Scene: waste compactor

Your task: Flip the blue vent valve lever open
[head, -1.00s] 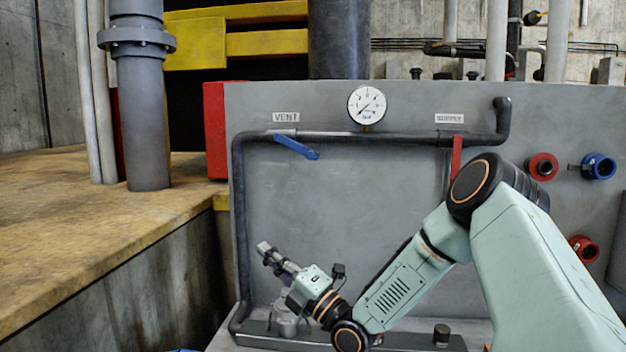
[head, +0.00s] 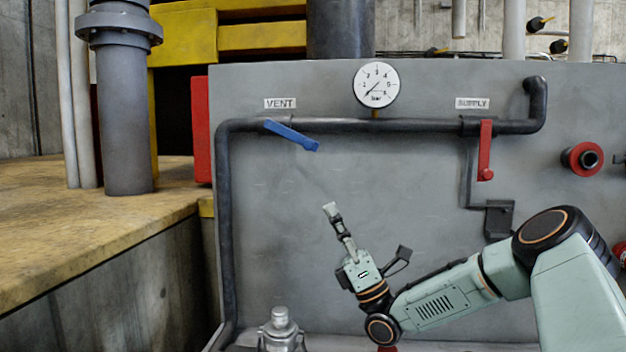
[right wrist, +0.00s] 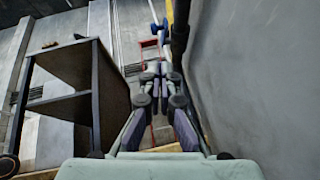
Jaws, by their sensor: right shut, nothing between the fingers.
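The blue vent lever (head: 292,136) sits on the dark pipe under the VENT label (head: 280,103) in the head view. It slants down to the right from its pivot. My right gripper (head: 330,208) is shut and empty, pointing up, below and slightly right of the lever's free end, with a clear gap between them. My left gripper is not in view.
A pressure gauge (head: 377,85) stands above the pipe (head: 400,126). A red supply lever (head: 485,150) hangs straight down at the right. A red fitting (head: 583,158) is farther right. A grey metal fitting (head: 281,330) stands below. The panel between gripper and lever is bare.

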